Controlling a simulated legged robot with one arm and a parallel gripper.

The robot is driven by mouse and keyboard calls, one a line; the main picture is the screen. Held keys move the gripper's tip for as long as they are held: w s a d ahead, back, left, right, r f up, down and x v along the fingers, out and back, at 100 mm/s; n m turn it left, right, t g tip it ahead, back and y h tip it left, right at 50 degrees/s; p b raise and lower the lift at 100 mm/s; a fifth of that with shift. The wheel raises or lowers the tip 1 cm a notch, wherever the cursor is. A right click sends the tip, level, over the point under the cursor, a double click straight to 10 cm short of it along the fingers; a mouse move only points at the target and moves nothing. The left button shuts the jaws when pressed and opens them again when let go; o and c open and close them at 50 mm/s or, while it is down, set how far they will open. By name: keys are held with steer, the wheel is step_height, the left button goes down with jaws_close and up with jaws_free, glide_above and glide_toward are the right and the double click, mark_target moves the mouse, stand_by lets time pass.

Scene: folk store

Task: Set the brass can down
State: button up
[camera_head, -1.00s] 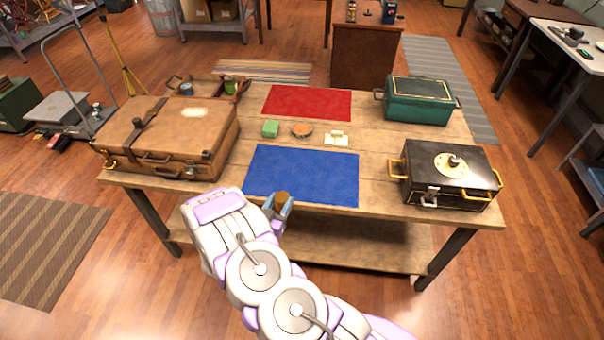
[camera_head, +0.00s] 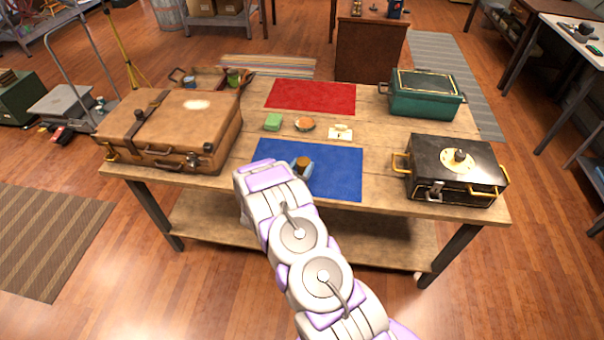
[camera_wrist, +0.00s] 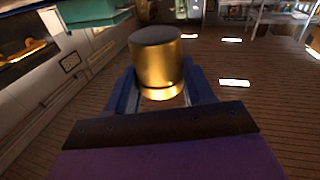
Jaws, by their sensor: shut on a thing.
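The brass can (camera_wrist: 157,66) is a short gold cylinder with a dark top, held between the two blue fingers of my gripper (camera_wrist: 160,92) in the wrist view. In the head view the brass can (camera_head: 302,162) shows small at the end of my arm, in front of the blue mat (camera_head: 335,178) on the wooden table. My gripper (camera_head: 301,170) is shut on it. I cannot tell whether the can touches the mat or is above it. My arm covers the mat's lower left part.
A brown suitcase (camera_head: 172,128) lies left and a black box (camera_head: 456,170) with yellow handles stands right. A green box (camera_head: 425,94), a red mat (camera_head: 311,97), a green block (camera_head: 273,122), a round orange-topped item (camera_head: 305,124) and a small white card (camera_head: 340,133) are farther back.

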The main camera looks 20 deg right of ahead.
mark_target(302, 172)
steer(key=shift+w+d+f, duration=0.15)
steer(key=shift+d+f, duration=0.05)
steer(key=shift+f, duration=0.1)
step_height(302, 172, down, 3)
steer(key=shift+a+f+b, duration=0.1)
steer(key=shift+b, duration=0.5)
steer(key=o, duration=1.1)
steer(key=shift+o, duration=0.2)
